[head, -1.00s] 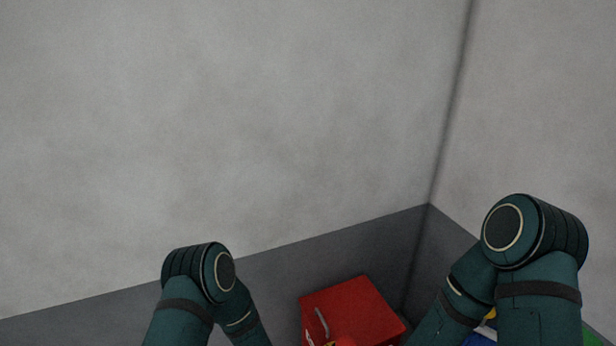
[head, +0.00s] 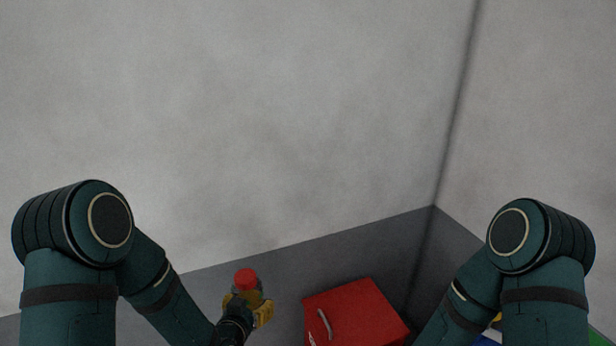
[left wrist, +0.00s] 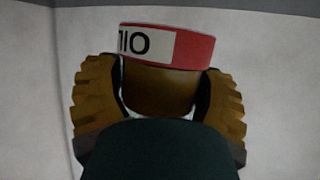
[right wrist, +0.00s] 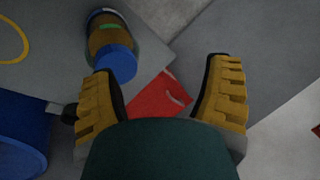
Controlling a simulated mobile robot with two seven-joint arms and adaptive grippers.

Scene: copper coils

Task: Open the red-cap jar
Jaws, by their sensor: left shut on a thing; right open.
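The red-cap jar shows its red cap (head: 246,279) in the head view, held upright in my left gripper (head: 248,303). In the left wrist view the jar's brown body (left wrist: 160,88) is between the two yellow fingers of my left gripper (left wrist: 160,95), under a red cap with a white label (left wrist: 145,43). The fingers press on both sides of the jar. My right gripper (right wrist: 165,95) is open and empty in the right wrist view. It is out of sight below the frame in the head view.
A red box (head: 355,315) with a metal handle is right of my left gripper; its red surface also shows between the right fingers (right wrist: 155,98). A brown jar with a blue cap (right wrist: 115,62) and a blue round object (right wrist: 22,140) lie left in the right wrist view.

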